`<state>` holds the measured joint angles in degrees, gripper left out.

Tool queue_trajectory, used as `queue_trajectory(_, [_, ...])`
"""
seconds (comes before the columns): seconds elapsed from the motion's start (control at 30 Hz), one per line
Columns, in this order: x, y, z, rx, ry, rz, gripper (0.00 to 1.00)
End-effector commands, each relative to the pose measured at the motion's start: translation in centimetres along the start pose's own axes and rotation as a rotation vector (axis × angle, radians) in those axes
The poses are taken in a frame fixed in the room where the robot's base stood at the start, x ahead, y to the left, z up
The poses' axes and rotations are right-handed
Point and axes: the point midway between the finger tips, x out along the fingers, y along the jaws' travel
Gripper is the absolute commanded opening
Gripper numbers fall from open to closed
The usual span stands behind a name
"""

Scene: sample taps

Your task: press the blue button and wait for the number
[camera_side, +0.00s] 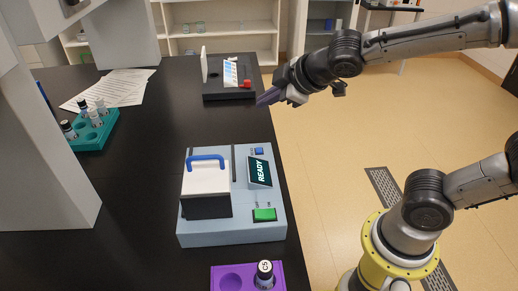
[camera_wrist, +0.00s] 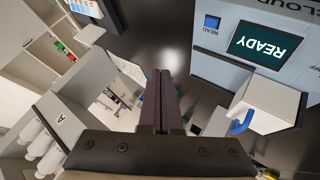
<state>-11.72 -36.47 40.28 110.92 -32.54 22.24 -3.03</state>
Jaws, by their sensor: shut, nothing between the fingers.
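My gripper (camera_side: 266,98) is shut and empty, above and behind the device near the bench's right edge, apart from the button. Its dark fingers (camera_wrist: 162,88) also show in the wrist view.
The device has a white lid with a blue handle (camera_side: 206,162) and a green button (camera_side: 264,214). A black unit with a red knob (camera_side: 247,83) stands behind. A teal vial rack (camera_side: 92,133) is left. A purple holder with a C5 vial (camera_side: 264,274) is in front.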

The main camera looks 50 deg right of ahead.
Motion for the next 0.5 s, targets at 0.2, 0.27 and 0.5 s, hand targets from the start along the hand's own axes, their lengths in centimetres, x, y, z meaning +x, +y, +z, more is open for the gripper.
queue_trajectory(0.2, [0.68, -1.35, 0.06, -0.021, -0.01, -0.028, 0.0])
queue_trajectory(0.27, [0.67, -1.35, 0.07, -0.021, -0.01, -0.028, 0.0])
queue_trajectory(0.5, [0.69, -1.35, 0.15, -0.019, -0.011, -0.028, 0.0])
